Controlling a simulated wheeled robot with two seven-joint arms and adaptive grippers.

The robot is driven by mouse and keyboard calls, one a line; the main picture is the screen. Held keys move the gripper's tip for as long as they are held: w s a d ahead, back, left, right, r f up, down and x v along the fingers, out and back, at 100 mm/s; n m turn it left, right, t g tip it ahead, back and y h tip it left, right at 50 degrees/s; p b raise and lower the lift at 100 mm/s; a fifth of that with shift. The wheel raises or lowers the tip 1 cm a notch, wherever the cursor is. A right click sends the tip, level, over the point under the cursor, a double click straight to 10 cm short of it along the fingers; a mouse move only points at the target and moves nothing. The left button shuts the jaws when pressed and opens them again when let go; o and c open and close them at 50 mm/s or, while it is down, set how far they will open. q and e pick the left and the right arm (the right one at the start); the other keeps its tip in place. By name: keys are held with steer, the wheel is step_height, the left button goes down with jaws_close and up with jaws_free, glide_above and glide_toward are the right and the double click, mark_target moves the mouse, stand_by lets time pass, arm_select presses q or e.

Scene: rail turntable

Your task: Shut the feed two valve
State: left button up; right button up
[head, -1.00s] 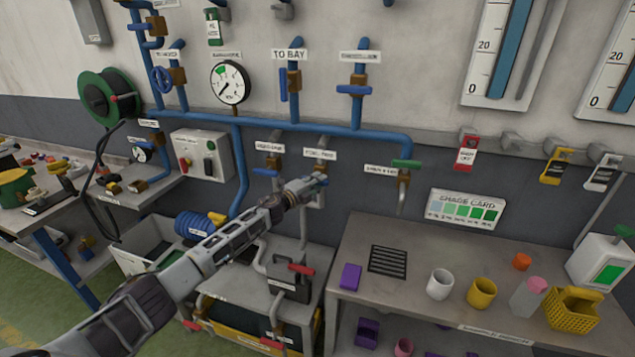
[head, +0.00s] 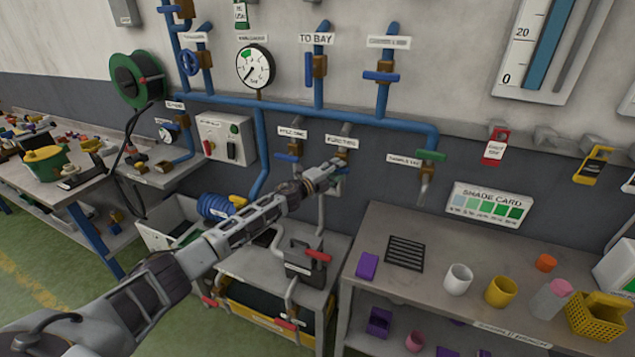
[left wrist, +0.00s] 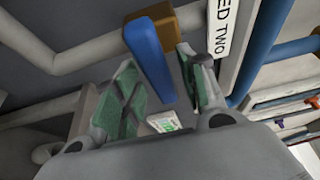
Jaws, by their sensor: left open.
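The feed two valve sits under its white label (head: 342,142) on a short grey branch pipe below the blue main; the label also shows in part in the left wrist view (left wrist: 222,30). In the left wrist view the valve has a brass body (left wrist: 160,18) and a blue lever handle (left wrist: 150,60). My left gripper (head: 332,174) is at this valve and hides most of it in the head view. In the left wrist view its green-padded fingers (left wrist: 160,80) are open, with the blue lever between them and a gap at the right finger. Contact at the left finger cannot be told.
The feed one valve (head: 289,157) is close on the left, and a green-handled sample valve (head: 430,156) is on the right. Below stand a dark grey box with a red handle (head: 305,260) and a bench (head: 420,285) with cups.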

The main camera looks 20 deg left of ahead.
arm_select(q)
steer(key=v, duration=1)
steer(key=shift+s, duration=0.4)
steer(key=shift+a, duration=0.15)
steer(key=shift+f, duration=0.1)
stand_by(0.4)
